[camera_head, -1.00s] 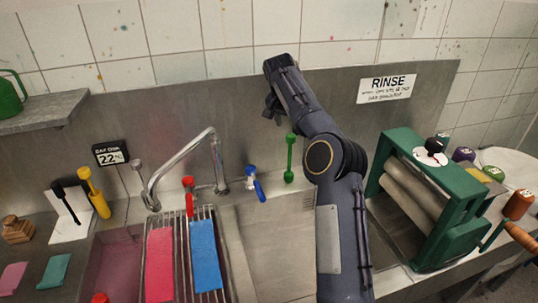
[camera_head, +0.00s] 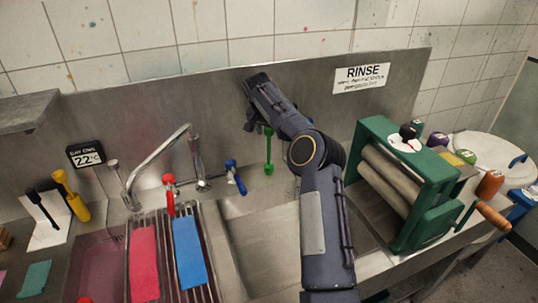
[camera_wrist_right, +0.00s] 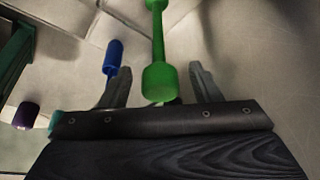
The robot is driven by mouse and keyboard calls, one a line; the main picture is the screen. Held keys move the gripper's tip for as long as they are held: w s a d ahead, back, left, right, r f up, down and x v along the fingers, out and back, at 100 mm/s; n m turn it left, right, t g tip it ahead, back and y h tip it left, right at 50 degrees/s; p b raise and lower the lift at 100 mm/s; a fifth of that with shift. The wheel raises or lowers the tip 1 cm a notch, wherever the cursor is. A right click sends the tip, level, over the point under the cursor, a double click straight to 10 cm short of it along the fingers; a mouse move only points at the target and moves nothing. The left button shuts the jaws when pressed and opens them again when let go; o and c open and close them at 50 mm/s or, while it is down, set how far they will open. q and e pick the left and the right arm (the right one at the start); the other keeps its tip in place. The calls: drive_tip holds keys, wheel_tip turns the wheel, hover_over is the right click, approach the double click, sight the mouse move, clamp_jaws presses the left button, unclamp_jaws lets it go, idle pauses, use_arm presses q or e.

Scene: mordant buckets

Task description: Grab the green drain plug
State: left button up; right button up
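The green drain plug (camera_head: 268,152) stands upright behind the sink, by the steel back wall, with a wider foot and a thin stem. Its top is close to my right gripper (camera_head: 250,124) and partly hidden by it in the head view. In the right wrist view, the plug's thick green end (camera_wrist_right: 159,82) sits between the two spread fingers of my right gripper (camera_wrist_right: 160,70), with a gap on each side. The right gripper is open and holds nothing. My left gripper is not in view.
The green roller press (camera_head: 432,192) stands right of my arm. The sink basin (camera_head: 262,245) is empty in front.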

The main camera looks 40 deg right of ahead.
drive_tip(key=c, duration=1.2)
drive_tip(key=shift+r, duration=0.15)
